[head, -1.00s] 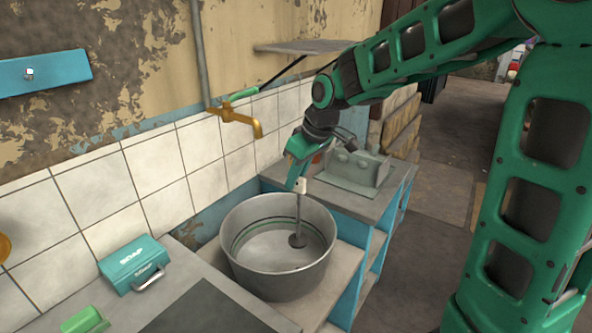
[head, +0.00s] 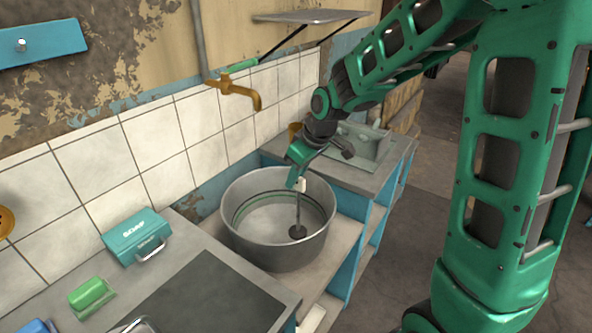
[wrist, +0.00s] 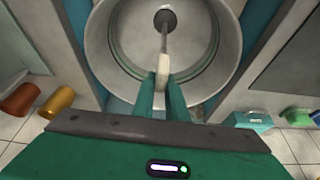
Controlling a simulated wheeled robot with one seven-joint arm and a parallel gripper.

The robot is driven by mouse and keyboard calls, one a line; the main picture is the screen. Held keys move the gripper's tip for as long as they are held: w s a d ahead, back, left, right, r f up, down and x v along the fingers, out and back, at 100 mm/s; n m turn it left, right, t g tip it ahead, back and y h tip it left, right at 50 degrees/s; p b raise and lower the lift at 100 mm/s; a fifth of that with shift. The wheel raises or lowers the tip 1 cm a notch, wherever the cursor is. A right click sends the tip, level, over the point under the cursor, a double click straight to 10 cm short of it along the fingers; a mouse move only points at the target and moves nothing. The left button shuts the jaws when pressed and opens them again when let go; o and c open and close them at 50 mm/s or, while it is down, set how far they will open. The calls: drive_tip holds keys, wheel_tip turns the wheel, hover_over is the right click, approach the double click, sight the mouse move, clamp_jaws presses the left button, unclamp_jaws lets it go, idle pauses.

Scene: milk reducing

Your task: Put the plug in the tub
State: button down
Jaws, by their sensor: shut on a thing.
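The tub (head: 245,245) is a round grey metal vessel standing upright and open on a low ledge, with a green band inside. My gripper (head: 297,184) is above the tub's right part and is shut on the pale upper end of the plug. The plug (head: 298,212) is a thin grey rod with a dark disc at its lower end. It hangs nearly upright with the disc inside the tub; I cannot tell whether the disc touches the floor. In the wrist view, the plug (wrist: 164,42) extends from between the fingertips (wrist: 163,78) into the tub (wrist: 110,45).
A brass tap (head: 237,90) juts from the tiled wall behind the tub. A teal soap box (head: 137,238) and green soap (head: 90,294) lie on the left counter. A grey counter (head: 362,170) with a grey box-like object stands behind right. A wall shelf (head: 312,16) hangs above.

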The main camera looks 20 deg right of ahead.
sight(298, 187)
drive_tip(key=shift+f, duration=1.85)
drive_tip(key=shift+s+d+f, duration=0.1)
drive_tip(key=shift+s, duration=0.1)
drive_tip(key=shift+f, duration=0.35)
idle(0.7)
drive_tip(key=c, duration=1)
unclamp_jaws()
drive_tip(key=shift+c, duration=0.2)
drive_tip(key=shift+r, duration=0.15)
drive_tip(key=shift+r, duration=3.6)
drive_tip(key=shift+s, duration=0.1)
